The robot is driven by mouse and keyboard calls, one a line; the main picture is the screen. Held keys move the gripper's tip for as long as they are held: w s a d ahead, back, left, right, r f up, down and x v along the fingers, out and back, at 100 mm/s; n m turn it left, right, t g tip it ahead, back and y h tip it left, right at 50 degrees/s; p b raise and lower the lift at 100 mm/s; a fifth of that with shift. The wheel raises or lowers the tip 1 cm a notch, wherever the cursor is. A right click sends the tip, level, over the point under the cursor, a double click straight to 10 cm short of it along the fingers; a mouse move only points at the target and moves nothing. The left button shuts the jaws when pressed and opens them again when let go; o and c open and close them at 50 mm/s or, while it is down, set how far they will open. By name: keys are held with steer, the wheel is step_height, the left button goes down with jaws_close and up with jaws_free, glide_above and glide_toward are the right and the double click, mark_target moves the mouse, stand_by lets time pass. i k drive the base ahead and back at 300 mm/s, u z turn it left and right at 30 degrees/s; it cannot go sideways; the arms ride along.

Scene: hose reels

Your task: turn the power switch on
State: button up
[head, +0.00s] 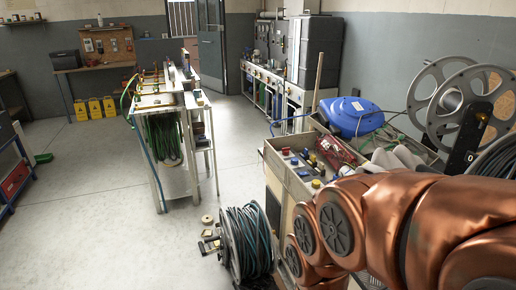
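I cannot pick out a power switch for certain in the head view. A grey bench (281,170) at centre right carries several small red, blue and yellow pieces, too small to identify. Behind my arm at the right stands an upright dark panel (468,138) with a small orange part near its top; I cannot tell whether it holds a switch. My copper arm fills the lower right and hides part of the bench. My gripper is not visible.
A blue rounded case (350,116) and a red object (336,152) lie on the bench. Large grey reels (437,92) stand at the right. A hose reel (248,243) sits on the floor. A narrow rack (176,180) stands left of centre. Floor at left is mostly clear.

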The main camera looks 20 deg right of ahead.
mark_target(285, 150)
steer(key=u, duration=0.75)
steer(key=i, duration=2.7)
steer(key=z, duration=1.15)
steer(key=i, duration=0.5)
steer(key=z, duration=0.45)
